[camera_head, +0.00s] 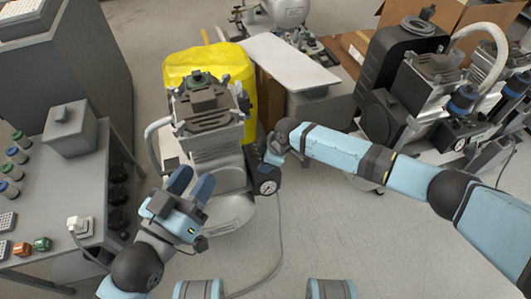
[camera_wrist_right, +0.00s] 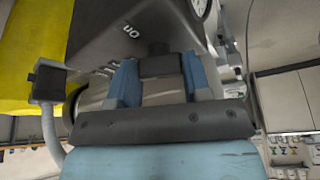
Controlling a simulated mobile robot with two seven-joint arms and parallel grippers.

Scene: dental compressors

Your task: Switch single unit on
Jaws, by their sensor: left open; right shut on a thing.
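The single compressor unit (camera_head: 208,135) stands on the floor left of centre in the head view, with a round gauge (camera_head: 267,187) on its dark control box. In the right wrist view, the dark control box (camera_wrist_right: 105,30) carries the letters "ON" beside a small black knob (camera_wrist_right: 157,62). My right gripper (camera_wrist_right: 155,82) has its blue fingers on both sides of this knob, shut on it. In the head view, my right gripper (camera_head: 268,158) is at the box just above the gauge, and its fingertips are hard to see. My left gripper (camera_head: 190,187) is open and empty in front of the unit.
A grey workbench (camera_head: 75,185) with a grey box and small coloured items stands at the left. A yellow container (camera_head: 212,62) is behind the unit. More compressors (camera_head: 435,80) and cardboard boxes stand at the right. The floor at the lower centre is clear except for a cable.

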